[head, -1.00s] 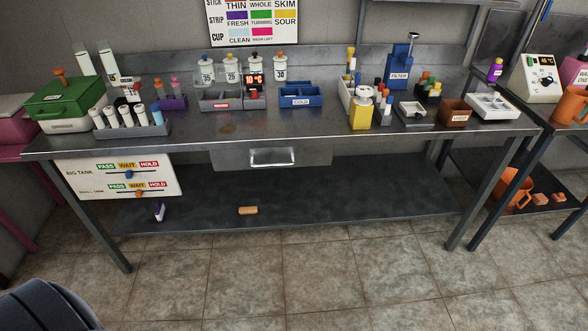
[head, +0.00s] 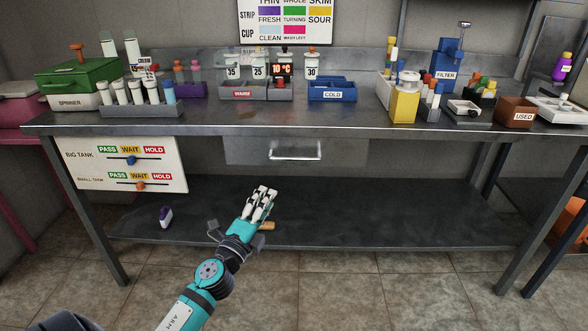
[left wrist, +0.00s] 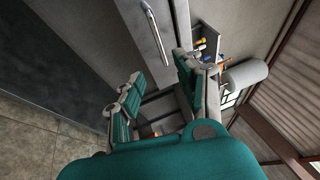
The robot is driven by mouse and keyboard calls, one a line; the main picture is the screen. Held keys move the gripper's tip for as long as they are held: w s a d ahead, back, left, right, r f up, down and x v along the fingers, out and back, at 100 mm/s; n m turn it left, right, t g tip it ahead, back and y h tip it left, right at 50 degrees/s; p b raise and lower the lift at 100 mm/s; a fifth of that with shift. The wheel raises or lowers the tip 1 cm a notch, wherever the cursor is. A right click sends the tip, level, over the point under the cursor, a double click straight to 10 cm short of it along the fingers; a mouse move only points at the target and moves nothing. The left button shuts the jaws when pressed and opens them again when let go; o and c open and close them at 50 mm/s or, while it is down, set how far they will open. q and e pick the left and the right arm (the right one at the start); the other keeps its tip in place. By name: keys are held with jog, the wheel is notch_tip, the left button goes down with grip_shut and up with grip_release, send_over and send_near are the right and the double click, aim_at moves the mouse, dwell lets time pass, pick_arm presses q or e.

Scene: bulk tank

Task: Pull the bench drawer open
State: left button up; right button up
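The bench drawer (head: 247,151) is a grey metal front under the bench top, and it looks shut. Its pale bar handle (head: 295,156) is in the middle of the front. My left gripper (head: 265,190) is below and slightly left of the handle, apart from it, with its fingers pointing up towards the bench. In the left wrist view, my left gripper (left wrist: 160,66) has its two fingers apart with nothing between them. The handle (left wrist: 156,35) shows beyond the fingertips there, above the gap. My right gripper is not in view.
The bench top (head: 210,118) above is crowded with racks, cups and boxes. A lower shelf (head: 370,215) runs beneath, with a purple-and-white bottle (head: 166,216) and an orange item (head: 267,226) partly behind my gripper. A sign panel (head: 125,165) hangs left of the drawer.

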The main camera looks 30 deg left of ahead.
pick_arm(q)
send_near(294, 160)
jog(key=w, duration=0.2)
jog(key=x, duration=0.8)
jog(key=shift+w+a+r, duration=0.15)
jog(key=shift+w+a, duration=0.1)
jog(key=shift+a, duration=0.05)
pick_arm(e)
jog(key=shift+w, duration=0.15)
pick_arm(q)
grip_shut()
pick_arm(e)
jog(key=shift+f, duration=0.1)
